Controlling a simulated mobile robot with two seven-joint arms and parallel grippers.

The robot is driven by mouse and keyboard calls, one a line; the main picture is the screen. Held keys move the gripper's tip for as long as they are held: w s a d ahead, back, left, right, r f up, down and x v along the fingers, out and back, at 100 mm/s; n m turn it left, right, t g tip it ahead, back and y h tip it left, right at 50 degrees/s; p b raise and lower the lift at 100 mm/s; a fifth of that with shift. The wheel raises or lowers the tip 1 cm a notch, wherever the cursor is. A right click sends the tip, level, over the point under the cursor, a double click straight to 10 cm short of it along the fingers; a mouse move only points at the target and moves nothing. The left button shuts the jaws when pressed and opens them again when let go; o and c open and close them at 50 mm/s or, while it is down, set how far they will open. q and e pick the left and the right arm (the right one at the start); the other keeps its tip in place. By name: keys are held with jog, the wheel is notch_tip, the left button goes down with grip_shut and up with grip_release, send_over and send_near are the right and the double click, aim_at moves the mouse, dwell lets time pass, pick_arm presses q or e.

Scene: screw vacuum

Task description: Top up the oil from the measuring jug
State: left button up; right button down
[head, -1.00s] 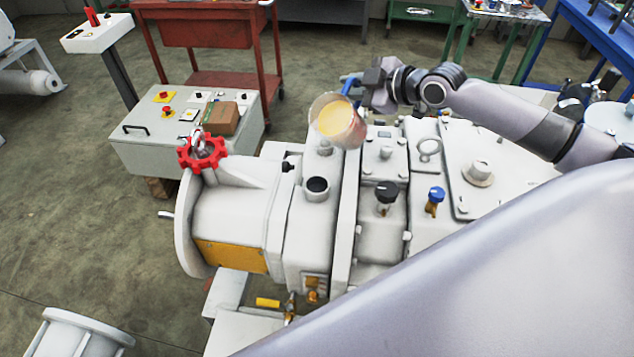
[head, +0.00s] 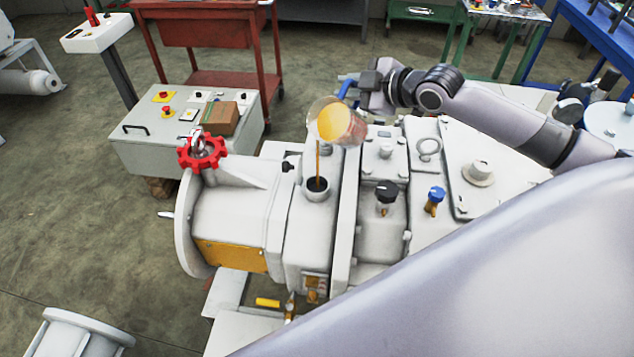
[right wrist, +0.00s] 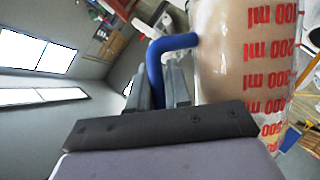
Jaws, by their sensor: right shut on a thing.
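The measuring jug (head: 338,122) is clear, with amber oil in it and a blue handle (head: 347,88). It is tilted to the left above the white pump (head: 235,225). A thin brown stream of oil (head: 318,160) runs from its lip down into the round filler opening (head: 317,186) on top of the pump. My right gripper (head: 360,88) is shut on the blue handle. In the right wrist view the handle (right wrist: 158,65) sits between the fingers, and the jug (right wrist: 250,70) shows red millilitre marks. My left gripper is not in view.
A red handwheel (head: 202,152) stands on the pump's left part. Black (head: 387,192) and blue (head: 436,196) knobs rise right of the filler. My own pale body part covers the lower right.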

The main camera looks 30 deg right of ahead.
jog(key=shift+s+a+r+n+t+h+b, duration=0.2)
jog(key=shift+a+n+h+b, duration=0.15)
jog(key=shift+b, duration=0.85)
jog(key=shift+s+a+r+n+t+h+b, duration=0.2)
jog(key=shift+n+b, duration=0.25)
jog(key=shift+b, duration=0.75)
dwell(5.6)
